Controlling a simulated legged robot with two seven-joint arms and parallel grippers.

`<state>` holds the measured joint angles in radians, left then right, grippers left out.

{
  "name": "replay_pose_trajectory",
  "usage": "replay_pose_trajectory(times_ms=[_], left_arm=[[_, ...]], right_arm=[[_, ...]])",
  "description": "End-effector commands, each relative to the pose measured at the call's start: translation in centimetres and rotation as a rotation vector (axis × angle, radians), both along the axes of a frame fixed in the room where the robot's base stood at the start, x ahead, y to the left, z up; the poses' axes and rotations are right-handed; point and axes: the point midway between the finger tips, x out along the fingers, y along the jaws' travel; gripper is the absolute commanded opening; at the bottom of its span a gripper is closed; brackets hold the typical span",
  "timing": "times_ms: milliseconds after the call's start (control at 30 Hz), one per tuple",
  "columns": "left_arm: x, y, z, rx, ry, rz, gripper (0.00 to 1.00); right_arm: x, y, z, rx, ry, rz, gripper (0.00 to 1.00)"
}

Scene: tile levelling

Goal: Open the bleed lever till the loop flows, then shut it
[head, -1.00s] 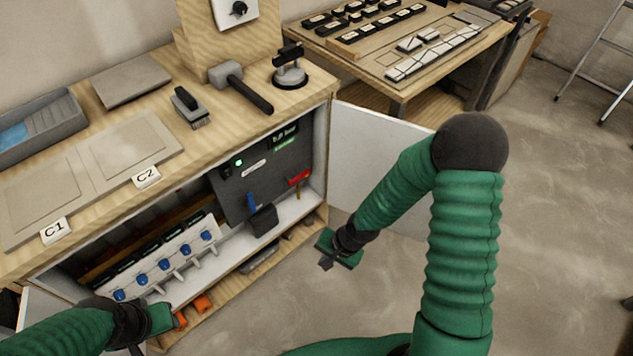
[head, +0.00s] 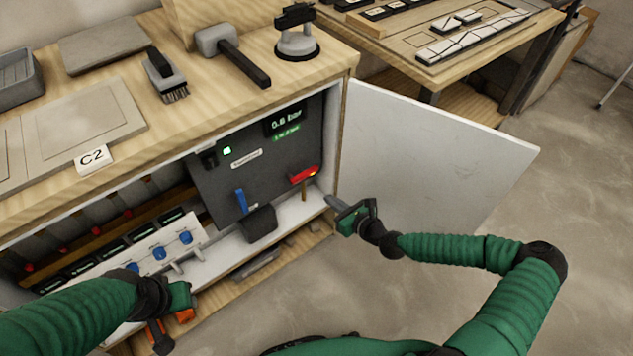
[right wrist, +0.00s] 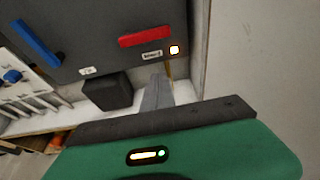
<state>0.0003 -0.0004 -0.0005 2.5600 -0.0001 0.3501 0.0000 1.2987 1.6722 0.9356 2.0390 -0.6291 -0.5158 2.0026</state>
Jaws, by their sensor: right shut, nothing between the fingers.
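A dark panel (head: 262,155) stands inside the open cabinet. A red lever (head: 304,176) lies nearly level at its lower right, and a blue lever (head: 241,201) hangs steeply at its lower left. I cannot read which label says bleed. The display (head: 287,121) appears to read 0.6 bar. My right gripper (head: 331,203) is shut and empty at the cabinet's right edge, below and right of the red lever, apparently clear of it. In the right wrist view the red lever (right wrist: 146,37) lies beyond the fingers (right wrist: 155,93). My left gripper (head: 161,338) is low at left; its jaws are unclear.
The open white door (head: 430,170) stands right of my right gripper. A black box (head: 260,223) sits below the blue lever. A manifold with blue knobs (head: 160,254) is at left.

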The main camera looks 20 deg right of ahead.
Motion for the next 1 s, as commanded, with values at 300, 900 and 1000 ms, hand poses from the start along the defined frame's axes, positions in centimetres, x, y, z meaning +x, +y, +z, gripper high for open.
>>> replay_pose_trajectory(times_ms=[300,900,1000], left_arm=[[0.0,0.0,-2.0,0.0,0.0,-0.001,0.36],[0.0,-0.1,-4.0,0.0,0.0,-0.001,0.36],[0.0,-0.1,-4.0,0.0,0.0,-0.001,0.36]], right_arm=[[4.1,1.5,-2.1,-0.002,0.0,0.004,0.0],[8.8,3.1,0.5,0.0,0.002,0.002,0.0],[8.8,3.2,0.6,0.001,0.002,0.002,0.0]])
